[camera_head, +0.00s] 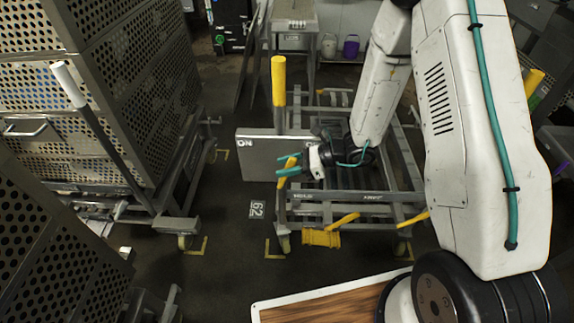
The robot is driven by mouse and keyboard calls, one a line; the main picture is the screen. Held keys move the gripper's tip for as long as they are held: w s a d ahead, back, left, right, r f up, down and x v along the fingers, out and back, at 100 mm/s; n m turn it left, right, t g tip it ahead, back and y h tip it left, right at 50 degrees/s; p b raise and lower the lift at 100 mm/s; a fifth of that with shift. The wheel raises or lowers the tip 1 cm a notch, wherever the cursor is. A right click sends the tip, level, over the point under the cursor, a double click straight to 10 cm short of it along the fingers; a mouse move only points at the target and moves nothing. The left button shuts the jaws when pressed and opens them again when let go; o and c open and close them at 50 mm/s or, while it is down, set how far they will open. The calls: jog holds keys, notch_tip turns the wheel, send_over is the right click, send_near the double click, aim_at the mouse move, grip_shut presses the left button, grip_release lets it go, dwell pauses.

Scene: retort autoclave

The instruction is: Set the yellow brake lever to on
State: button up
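A tall upright lever with a yellow grip (279,82) stands at the near left of a wheeled grey cart. My gripper (286,165) reaches in from the right, in front of the plate. Its two teal fingers are apart, pointing left. A slanted yellow bar (283,181) shows at the fingers, below the tall grip. Whether it touches them, and whether it belongs to the same lever, I cannot tell.
A yellow pedal-like part (321,238) is low on the cart frame (345,196). A perforated-basket cart with a white-grip lever (69,84) stands left. Dark floor (225,235) lies clear between the carts. A wood-topped surface (325,306) is at the bottom.

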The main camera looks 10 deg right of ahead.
jog(key=v, duration=0.7)
jog(key=shift+d, duration=0.35)
jog(key=shift+s+r, duration=0.15)
jog(key=shift+c, duration=0.3)
jog(key=shift+d, duration=0.3)
jog(key=c, duration=0.5)
jog(key=shift+m+t, duration=0.3)
jog(key=shift+t, duration=0.2)
jog(key=d, duration=0.5)
jog(key=shift+w, duration=0.2)
grip_shut()
jog(key=s+d+h, duration=0.1)
jog(key=s+d, duration=0.1)
jog(key=d, duration=0.3)
jog(key=w+a+f, duration=0.1)
jog(key=a+f, duration=0.1)
jog(key=a, duration=0.4)
jog(key=w+a+f+g, duration=0.1)
jog(key=a, duration=0.5)
jog(key=shift+w+a+f, duration=0.15)
jog(key=shift+w+f, duration=0.2)
jog(key=shift+f, duration=0.05)
